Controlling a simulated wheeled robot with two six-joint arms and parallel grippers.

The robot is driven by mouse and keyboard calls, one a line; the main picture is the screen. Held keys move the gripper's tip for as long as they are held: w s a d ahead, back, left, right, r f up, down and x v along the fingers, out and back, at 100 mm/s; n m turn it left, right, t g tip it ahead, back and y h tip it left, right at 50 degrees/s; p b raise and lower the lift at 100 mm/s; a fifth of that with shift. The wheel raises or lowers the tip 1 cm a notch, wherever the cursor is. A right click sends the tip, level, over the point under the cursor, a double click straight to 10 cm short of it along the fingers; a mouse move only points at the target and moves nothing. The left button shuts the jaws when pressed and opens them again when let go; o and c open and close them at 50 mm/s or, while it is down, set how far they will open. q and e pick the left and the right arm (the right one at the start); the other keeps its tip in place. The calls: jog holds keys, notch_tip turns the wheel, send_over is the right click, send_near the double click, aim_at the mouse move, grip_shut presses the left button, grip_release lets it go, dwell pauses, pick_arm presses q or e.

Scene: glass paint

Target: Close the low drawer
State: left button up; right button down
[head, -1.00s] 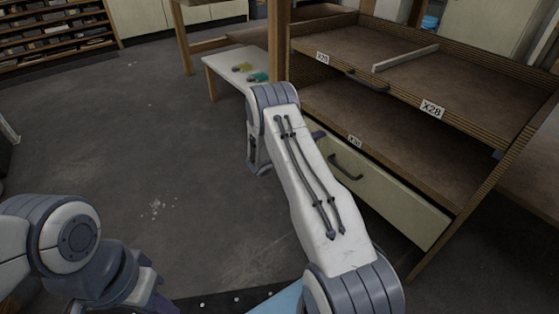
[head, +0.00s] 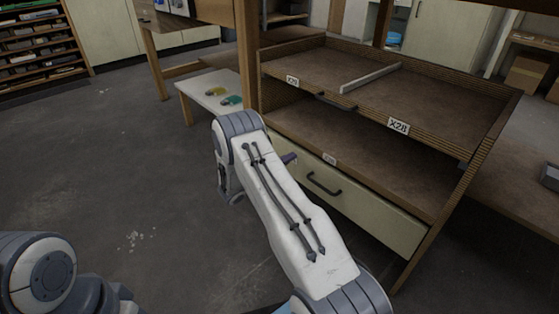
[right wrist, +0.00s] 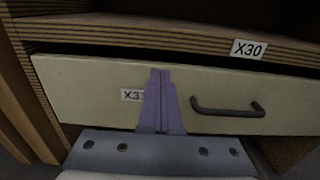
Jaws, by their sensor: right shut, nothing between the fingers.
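The low drawer (head: 365,208) has a cream front with a dark bar handle (head: 323,184). It sits under the X30 shelf at the bottom of the wooden cabinet. In the right wrist view the drawer front (right wrist: 90,85) shows a dark gap above its top edge, and its handle (right wrist: 228,108) is right of my fingers. My right gripper (head: 289,158) is shut and empty at the left part of the drawer front. Its purple fingers (right wrist: 160,76) partly cover the drawer's label; I cannot tell whether they touch. My left arm shows at lower left, but its gripper is out of view.
Above the drawer are the open X30 shelf (head: 345,150) and the X28 tray (head: 440,105) with a divider. A cabinet post (head: 249,65) stands left of them. A low white table (head: 215,90) stands behind my right arm.

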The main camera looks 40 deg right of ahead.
jog(key=a+p, duration=0.4)
jog(key=a, duration=0.7)
jog(key=shift+s, duration=0.4)
jog(key=s+a+r+m+g+y+p, duration=0.1)
jog(key=s+a+r+m+y+p, duration=0.2)
jog(key=s+a+r, duration=0.4)
jog(key=s+a+r+m+g+y+p, duration=0.25)
jog(key=a+r, duration=0.35)
jog(key=r, duration=0.3)
jog(key=s+a+r+m+t+y+p, duration=0.1)
jog(key=s+a+r+m+y+p, duration=0.1)
jog(key=s+a+r+y, duration=0.35)
jog(key=s+a+r+m+y+p, duration=0.2)
jog(key=s+a+y, duration=0.1)
jog(key=s+a, duration=0.5)
jog(key=s+a+r+m+t+y+p, duration=0.1)
jog(key=s+a+r+m+y+p, duration=0.1)
jog(key=s+a+r+y, duration=0.45)
notch_tip(320, 180, up, 36)
jog(key=s+d+h+p, duration=0.1)
jog(key=s+p, duration=0.1)
jog(key=p, duration=3.5)
jog(key=shift+s+d, duration=0.15)
jog(key=shift+f+h, duration=0.15)
jog(key=shift+h, duration=0.1)
